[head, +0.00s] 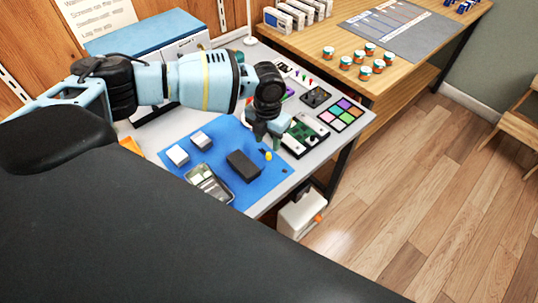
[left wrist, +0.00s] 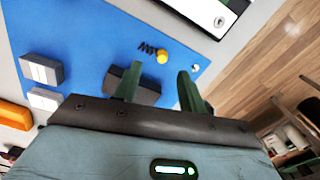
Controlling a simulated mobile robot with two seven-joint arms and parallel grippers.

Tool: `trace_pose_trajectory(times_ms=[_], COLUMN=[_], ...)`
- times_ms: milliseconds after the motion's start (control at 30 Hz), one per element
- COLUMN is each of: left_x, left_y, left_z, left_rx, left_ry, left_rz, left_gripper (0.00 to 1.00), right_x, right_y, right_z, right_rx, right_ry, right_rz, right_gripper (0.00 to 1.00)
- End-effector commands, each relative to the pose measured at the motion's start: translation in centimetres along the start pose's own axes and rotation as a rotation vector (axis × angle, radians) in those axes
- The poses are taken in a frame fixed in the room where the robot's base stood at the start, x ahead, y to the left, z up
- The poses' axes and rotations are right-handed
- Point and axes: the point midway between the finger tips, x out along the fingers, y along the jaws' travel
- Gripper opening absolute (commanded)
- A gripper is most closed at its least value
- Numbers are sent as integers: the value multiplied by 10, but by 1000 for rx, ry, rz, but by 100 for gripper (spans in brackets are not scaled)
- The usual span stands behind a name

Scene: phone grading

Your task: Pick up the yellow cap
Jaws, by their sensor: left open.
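The small yellow cap (head: 268,155) lies on the blue mat (head: 222,142) near the mat's right side, beside a dark grey block (head: 243,167). My left gripper (head: 264,136) is above the mat, close to the cap in the head view. In the left wrist view its two green fingers (left wrist: 158,82) are spread apart with nothing between them. The cap (left wrist: 162,57) shows just beyond the fingertips, and the dark block (left wrist: 148,92) lies partly behind the left finger. My right gripper is not in view.
Two pale boxes (head: 178,155) and a metal tin (head: 208,182) are on the mat. A small dark coiled thing (left wrist: 147,48) lies by the cap. Green boards (head: 305,134) and a colour palette (head: 341,114) stand to the right. The mat around the cap is mostly clear.

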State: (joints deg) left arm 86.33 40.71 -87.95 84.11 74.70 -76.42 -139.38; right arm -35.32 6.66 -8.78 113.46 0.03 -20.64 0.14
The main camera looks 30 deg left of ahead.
Motion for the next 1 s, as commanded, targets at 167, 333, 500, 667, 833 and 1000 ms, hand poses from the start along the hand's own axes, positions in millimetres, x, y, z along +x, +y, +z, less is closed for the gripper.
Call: trace_pose_trajectory(times_ms=[167, 333, 500, 667, 833, 1000], left_x=[5, 27, 48, 52, 52, 52], left_y=[0, -4, -3, -3, -3, -3], left_z=[0, 0, 0, 0, 0, 0], left_rx=[0, 0, -2, -1, -1, -1], left_ry=[0, 0, 0, -1, -1, -1], left_rz=[1, 2, 1, 1, 0, 1], left_gripper=[41, 41, 41, 41, 39, 16], right_x=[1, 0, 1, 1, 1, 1], right_y=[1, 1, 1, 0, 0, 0], right_z=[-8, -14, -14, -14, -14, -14], right_rx=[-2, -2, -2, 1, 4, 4], right_ry=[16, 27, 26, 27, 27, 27], right_rz=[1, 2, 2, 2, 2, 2], right_gripper=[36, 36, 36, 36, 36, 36])
